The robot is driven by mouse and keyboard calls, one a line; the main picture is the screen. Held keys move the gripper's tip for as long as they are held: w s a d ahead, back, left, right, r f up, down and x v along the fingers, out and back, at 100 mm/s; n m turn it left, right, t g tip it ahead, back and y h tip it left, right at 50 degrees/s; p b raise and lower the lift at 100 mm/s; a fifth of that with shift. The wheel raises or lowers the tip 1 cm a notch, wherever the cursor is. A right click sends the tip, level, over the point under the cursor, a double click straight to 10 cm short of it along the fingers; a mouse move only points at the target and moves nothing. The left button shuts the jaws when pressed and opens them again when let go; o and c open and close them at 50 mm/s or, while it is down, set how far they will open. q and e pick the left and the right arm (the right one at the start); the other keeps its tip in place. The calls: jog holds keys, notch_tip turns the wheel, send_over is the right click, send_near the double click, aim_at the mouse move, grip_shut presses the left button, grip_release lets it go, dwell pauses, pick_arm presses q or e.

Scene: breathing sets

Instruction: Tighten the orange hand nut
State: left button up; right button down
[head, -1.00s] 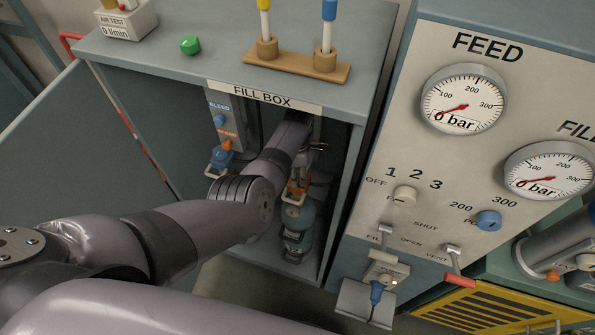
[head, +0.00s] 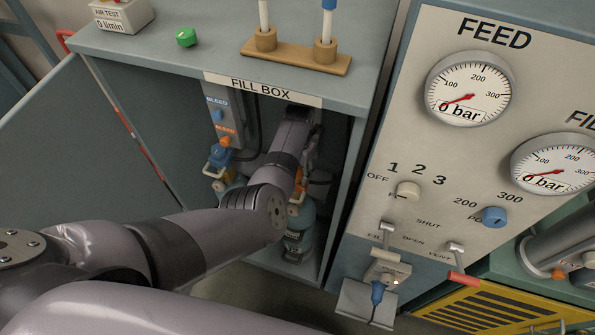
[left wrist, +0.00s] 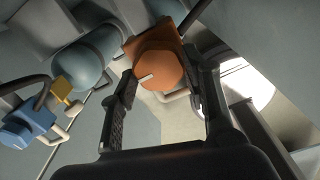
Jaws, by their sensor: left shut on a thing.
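The orange hand nut (left wrist: 160,65) is in the middle of the left wrist view, with a small pale mark on its face. My left gripper (left wrist: 163,82) has a finger on each side of it and is shut on it. In the head view my left arm reaches into the open fill box (head: 262,88), and its fingertips are hidden there. Orange parts (head: 298,192) show beside the arm, above a blue-grey cylinder (head: 300,240); I cannot tell whether the nut is among them. My right gripper is not in view.
A blue fitting (left wrist: 28,122) with a yellow part (left wrist: 62,88) sits left of the gripper in the wrist view. The box's open door (head: 75,150) stands on the left. The gauge panel (head: 440,190) is close on the right. Box walls leave little room around my arm.

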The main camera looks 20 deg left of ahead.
pick_arm(q)
jog(key=shift+d+n, duration=0.1)
jog(key=shift+n, duration=0.7)
jog(key=o, duration=1.2)
jog(key=shift+c, duration=0.2)
